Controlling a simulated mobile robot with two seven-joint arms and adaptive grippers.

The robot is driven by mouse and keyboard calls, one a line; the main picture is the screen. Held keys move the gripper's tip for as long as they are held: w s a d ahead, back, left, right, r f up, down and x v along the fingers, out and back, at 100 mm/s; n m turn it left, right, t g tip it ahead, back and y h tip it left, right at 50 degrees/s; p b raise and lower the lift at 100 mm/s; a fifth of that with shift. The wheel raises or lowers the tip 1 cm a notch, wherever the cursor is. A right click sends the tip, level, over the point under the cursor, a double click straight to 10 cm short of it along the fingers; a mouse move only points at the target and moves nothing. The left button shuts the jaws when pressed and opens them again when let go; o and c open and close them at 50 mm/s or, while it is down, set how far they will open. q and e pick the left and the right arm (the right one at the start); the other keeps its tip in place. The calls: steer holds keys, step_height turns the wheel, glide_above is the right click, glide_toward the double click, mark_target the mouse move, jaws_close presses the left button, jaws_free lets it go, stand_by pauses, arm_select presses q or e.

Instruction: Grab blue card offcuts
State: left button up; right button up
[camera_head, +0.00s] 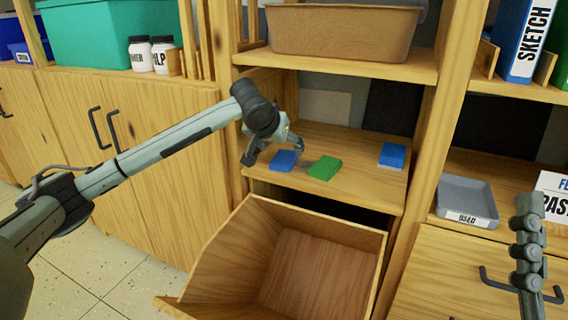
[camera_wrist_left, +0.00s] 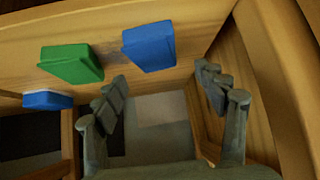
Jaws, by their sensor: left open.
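Two blue card blocks and one green block lie on the middle shelf. The near blue card block (camera_head: 284,160) is on the left, beside the green block (camera_head: 325,168); the other blue card block (camera_head: 392,155) lies farther right. My left gripper (camera_head: 264,154) is open and empty just left of the near blue block. In the left wrist view my left gripper (camera_wrist_left: 162,80) has its fingers spread, with the near blue block (camera_wrist_left: 148,46) beyond the tips. The green block (camera_wrist_left: 72,63) and far blue block (camera_wrist_left: 47,100) also show. My right gripper (camera_head: 528,245) is at the right edge, its opening unclear.
An open wooden drawer (camera_head: 240,225) juts out below the shelf. A brown bin (camera_head: 342,55) stands on the shelf above. A grey tray (camera_head: 452,186) labelled USED is on the right, past a wooden upright (camera_head: 426,120). White jars (camera_head: 141,55) stand at left.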

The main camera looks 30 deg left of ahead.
mark_target(286, 154)
arm_select(q)
steer(key=x, duration=0.4)
steer(key=shift+w+d+f+b, duration=0.1)
steer(key=shift+w+f+b, duration=0.05)
steer(key=shift+f+b, duration=0.15)
steer(key=shift+c, duration=0.3)
steer(key=c, duration=1)
steer(key=shift+r, duration=0.1)
